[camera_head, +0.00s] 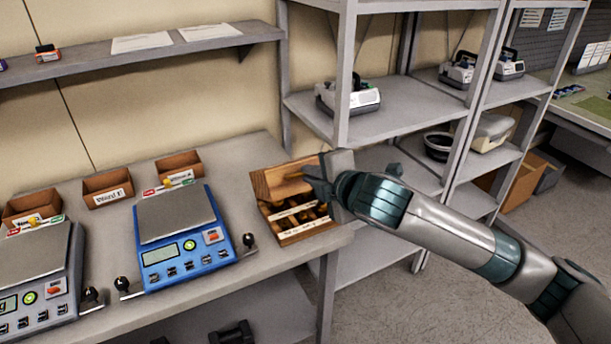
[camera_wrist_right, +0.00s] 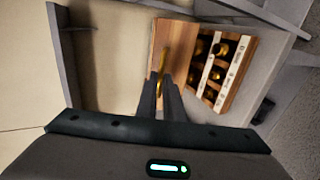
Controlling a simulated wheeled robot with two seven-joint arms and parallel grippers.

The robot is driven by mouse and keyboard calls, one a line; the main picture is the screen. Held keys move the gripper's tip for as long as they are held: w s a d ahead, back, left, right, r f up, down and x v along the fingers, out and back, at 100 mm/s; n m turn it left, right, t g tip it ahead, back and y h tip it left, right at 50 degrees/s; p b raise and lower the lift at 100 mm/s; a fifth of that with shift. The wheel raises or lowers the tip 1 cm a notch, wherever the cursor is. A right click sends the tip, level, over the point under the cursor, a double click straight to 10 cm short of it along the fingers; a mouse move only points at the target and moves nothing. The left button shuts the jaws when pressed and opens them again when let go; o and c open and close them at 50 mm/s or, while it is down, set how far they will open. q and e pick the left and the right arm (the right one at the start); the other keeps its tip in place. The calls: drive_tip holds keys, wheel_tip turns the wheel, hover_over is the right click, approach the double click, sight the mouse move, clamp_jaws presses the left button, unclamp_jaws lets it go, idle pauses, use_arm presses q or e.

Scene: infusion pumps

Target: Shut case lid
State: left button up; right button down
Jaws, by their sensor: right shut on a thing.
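The wooden case (camera_head: 302,233) stands at the right end of the bench with its lid (camera_head: 268,185) raised open at the back. Several dark, gold-tinted round items sit in its compartments, with white label strips across them. In the right wrist view, the lid (camera_wrist_right: 172,38) is left of the compartments (camera_wrist_right: 212,72). A brass-coloured handle (camera_wrist_right: 163,60) is on the lid. My right gripper (camera_wrist_right: 161,88) is shut on this handle; in the head view, the gripper (camera_head: 308,177) is in front of the raised lid. My left gripper is not in view.
A blue scale (camera_head: 175,240) and a grey scale (camera_head: 38,270) stand left of the case. Small open wooden bins (camera_head: 107,187) line the back of the bench. Metal shelving (camera_head: 372,112) with pumps stands close on the right.

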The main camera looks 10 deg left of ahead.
use_arm(q)
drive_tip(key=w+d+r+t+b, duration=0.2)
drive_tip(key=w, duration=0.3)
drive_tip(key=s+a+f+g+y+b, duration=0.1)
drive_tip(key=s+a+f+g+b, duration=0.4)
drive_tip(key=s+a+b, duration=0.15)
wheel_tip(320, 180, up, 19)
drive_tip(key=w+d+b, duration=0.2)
drive_tip(key=b, duration=0.5)
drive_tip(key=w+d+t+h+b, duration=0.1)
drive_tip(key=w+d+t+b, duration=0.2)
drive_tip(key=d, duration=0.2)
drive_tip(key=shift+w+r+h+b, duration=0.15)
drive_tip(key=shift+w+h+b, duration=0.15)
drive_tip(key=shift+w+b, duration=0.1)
use_arm(e)
drive_tip(key=s+d+f+t+y, duration=0.1)
drive_tip(key=s+f+t+y, duration=0.1)
drive_tip(key=f, duration=0.4)
drive_tip(key=s+d+f+t+y, duration=0.1)
drive_tip(key=s+d+f+t, duration=0.1)
drive_tip(key=f, duration=0.5)
drive_tip(key=shift+s+d+t+y, duration=0.25)
drive_tip(key=shift+s+t+y, duration=0.15)
drive_tip(key=shift+s+t, duration=0.4)
drive_tip(key=shift+w, duration=0.15)
drive_tip(key=c, duration=1.9)
unclamp_jaws()
